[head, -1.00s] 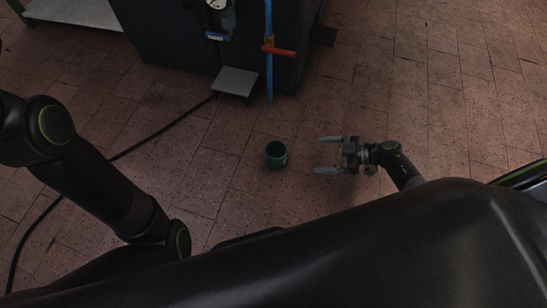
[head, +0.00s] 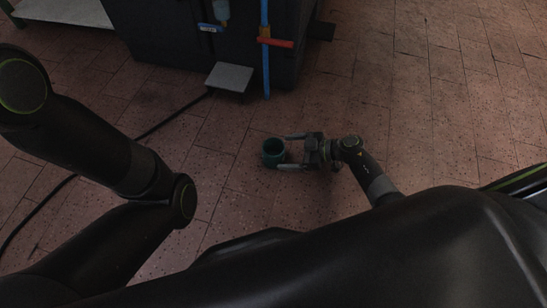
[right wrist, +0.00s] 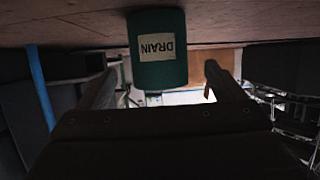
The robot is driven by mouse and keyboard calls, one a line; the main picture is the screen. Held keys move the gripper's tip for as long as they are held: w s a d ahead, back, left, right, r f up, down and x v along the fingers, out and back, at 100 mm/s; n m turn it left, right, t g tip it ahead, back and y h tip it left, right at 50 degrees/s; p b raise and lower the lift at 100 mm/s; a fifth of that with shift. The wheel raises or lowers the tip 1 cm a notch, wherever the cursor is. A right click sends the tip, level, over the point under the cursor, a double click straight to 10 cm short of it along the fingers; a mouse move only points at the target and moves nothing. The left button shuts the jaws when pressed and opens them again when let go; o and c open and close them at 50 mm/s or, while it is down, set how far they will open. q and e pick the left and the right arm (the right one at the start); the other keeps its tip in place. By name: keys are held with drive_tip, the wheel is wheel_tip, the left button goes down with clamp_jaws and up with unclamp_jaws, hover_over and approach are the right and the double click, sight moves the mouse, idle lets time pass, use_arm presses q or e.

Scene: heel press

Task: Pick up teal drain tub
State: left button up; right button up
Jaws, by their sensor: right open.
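The teal drain tub (head: 273,152) stands on the brick floor in front of the dark machine in the head view. In the right wrist view the tub (right wrist: 158,68) appears upside down, with a pale DRAIN label, between and beyond the two fingers. My right gripper (head: 286,151) is open, coming from the right, with its fingertips at the tub's near right side. It also shows in the right wrist view (right wrist: 160,80). I cannot tell whether the fingers touch the tub. My left arm shows at the left of the head view, but its gripper is out of view.
A dark machine (head: 205,40) stands behind the tub, with a grey foot pedal (head: 229,76) and a blue pipe with a red handle (head: 276,43). A black cable (head: 172,116) runs over the floor to the left. The floor at right is clear.

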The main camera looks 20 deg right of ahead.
sight(274, 152)
drive_tip(key=shift+w+a+f, duration=0.2)
drive_tip(key=shift+a, duration=0.1)
drive_tip(key=b+x, duration=0.4)
drive_tip(key=shift+f, duration=0.2)
drive_tip(key=shift+w+a+b, duration=0.2)
drive_tip(key=shift+a+b, duration=0.1)
drive_tip(key=shift+b, duration=0.15)
drive_tip(key=c, duration=1)
drive_tip(key=shift+r, duration=0.1)
